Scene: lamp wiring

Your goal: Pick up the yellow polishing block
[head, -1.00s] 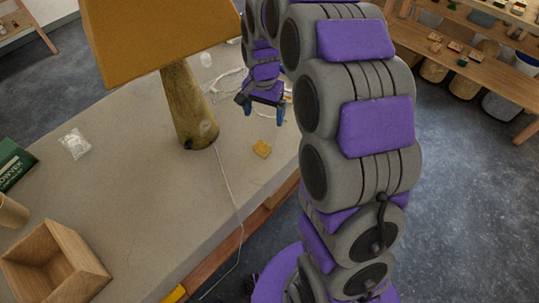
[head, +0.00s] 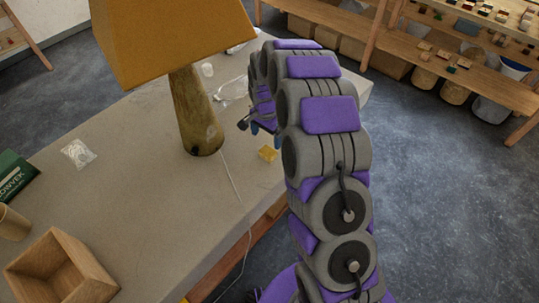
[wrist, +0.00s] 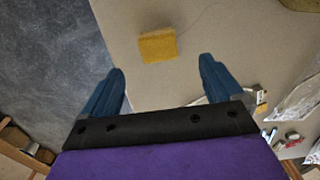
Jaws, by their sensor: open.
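The yellow polishing block (head: 267,153) lies on the grey tabletop near its right edge, to the right of the lamp's foot. In the wrist view the block (wrist: 158,46) is beyond the fingertips, roughly centred between them. My gripper (wrist: 162,72) is open, with two blue fingers spread wide and nothing between them. In the head view my gripper (head: 254,127) is up and to the left of the block, partly hidden by my arm. I see a gap between gripper and block.
A lamp with an orange shade (head: 165,40) and wooden stem (head: 194,112) stands left of my gripper. Its white cord (head: 230,178) runs over the table edge. A wooden box (head: 60,268), a green packet (head: 14,174) and a clear bag (head: 78,152) lie at the left.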

